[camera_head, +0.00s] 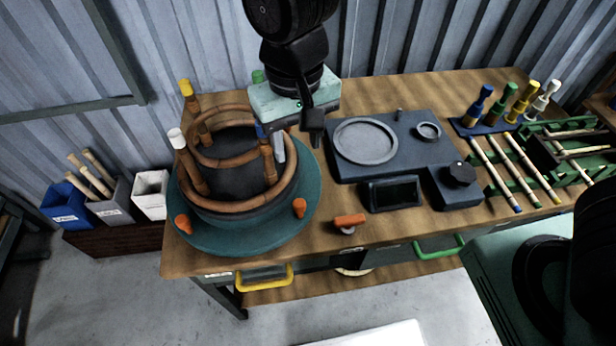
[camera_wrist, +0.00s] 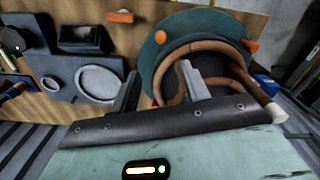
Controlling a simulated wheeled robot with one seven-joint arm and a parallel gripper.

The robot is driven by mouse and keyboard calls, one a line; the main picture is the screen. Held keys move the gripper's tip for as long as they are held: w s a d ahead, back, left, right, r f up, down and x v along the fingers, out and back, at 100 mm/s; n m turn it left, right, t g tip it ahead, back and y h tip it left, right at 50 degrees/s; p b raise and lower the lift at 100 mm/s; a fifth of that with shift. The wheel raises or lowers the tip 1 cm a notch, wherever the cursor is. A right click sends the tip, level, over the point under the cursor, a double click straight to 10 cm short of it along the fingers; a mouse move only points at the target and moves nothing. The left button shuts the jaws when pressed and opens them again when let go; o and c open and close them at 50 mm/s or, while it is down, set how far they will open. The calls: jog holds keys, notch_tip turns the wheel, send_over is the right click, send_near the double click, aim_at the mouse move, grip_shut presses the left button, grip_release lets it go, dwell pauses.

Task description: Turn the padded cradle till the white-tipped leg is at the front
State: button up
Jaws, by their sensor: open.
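The padded cradle (camera_head: 240,178) is a dark drum with brown rattan rings on a round teal turntable (camera_head: 226,240). Its white-tipped leg (camera_head: 187,160) stands at the left side, tilted outward; the white tip shows at the right in the wrist view (camera_wrist: 275,112). A yellow-tipped leg (camera_head: 190,98) stands at the back left. A green tip (camera_head: 258,76) and a blue tip (camera_head: 260,130) are partly hidden by my gripper. My gripper (camera_head: 297,142) is open above the cradle's right side, close to the blue-tipped leg. I cannot tell whether its fingers touch that leg.
Orange knobs (camera_head: 299,207) sit on the turntable's rim. A dark blue station (camera_head: 395,150) with round dishes stands to the right, with an orange-handled item (camera_head: 349,221) in front. Colour-tipped pegs and a green rack (camera_head: 570,170) fill the far right. Bins (camera_head: 150,192) stand left of the bench.

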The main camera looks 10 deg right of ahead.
aim_at(300, 204)
notch_tip(300, 204, down, 17)
jog(key=shift+s+f+p, duration=0.1)
jog(key=shift+p, duration=0.75)
grip_shut()
